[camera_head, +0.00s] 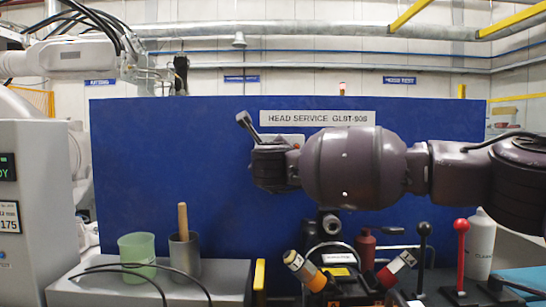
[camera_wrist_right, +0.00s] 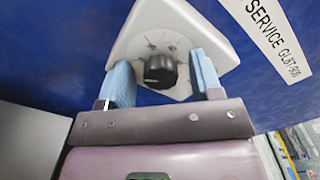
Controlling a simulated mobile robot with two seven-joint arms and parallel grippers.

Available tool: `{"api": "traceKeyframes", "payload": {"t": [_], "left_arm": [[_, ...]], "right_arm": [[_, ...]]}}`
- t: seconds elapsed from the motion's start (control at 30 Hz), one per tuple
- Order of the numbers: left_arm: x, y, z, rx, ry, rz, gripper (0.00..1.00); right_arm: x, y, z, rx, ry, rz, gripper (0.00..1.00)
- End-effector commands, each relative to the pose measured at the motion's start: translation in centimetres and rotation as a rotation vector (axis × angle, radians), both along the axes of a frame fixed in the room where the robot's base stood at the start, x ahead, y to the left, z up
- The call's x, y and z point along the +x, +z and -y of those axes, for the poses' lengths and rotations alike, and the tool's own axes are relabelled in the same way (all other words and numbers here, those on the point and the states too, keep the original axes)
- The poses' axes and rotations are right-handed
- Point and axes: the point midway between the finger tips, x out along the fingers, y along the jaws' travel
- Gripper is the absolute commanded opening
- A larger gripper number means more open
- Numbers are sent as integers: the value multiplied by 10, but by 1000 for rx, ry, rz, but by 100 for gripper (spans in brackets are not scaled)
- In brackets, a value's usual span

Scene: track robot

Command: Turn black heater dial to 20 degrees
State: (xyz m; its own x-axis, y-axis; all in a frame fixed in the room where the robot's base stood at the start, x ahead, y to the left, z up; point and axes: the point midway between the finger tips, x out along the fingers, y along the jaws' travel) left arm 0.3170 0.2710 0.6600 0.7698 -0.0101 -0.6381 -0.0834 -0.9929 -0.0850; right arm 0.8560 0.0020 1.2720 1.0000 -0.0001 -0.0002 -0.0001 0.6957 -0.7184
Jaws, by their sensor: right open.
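The black heater dial (camera_wrist_right: 160,71) sits on a pale, rounded three-cornered plate (camera_wrist_right: 178,22) on the blue panel, in the right wrist view. Faint marks surround it, too small to read. My right gripper (camera_wrist_right: 163,78) is open, with one blue-padded finger on each side of the dial. Gaps show between the pads and the dial, so it is not gripped. In the head view my right gripper (camera_head: 262,142) is in front of the panel, below the left end of the sign; the dial is hidden there. My left gripper is not in view.
The blue panel (camera_head: 170,180) carries a "HEAD SERVICE" sign (camera_head: 318,118). Below stand a green cup (camera_head: 138,256), a grey cup with a wooden handle (camera_head: 186,258), black cables, and red- and black-knobbed levers (camera_head: 461,255). The panel left of my gripper is clear.

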Motion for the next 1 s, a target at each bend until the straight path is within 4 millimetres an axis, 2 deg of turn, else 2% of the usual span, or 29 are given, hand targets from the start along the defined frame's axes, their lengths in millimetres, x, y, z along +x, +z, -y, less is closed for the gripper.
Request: {"api": "traceKeyframes", "payload": {"t": [0.17, 0.27, 0.7, 0.83, 1.0], "left_arm": [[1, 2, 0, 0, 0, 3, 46], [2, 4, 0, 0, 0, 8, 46], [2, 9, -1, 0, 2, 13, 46], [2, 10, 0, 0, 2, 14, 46], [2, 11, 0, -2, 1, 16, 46]], "right_arm": [[-6, 1, 0, 0, -1, 1, 59], [-16, 2, 0, 0, 2, 2, 59], [-84, 2, 0, -1, 1, 1, 59], [-98, 1, 0, -1, 1, 0, 59], [-107, 0, 0, 0, 0, 0, 59]]}}
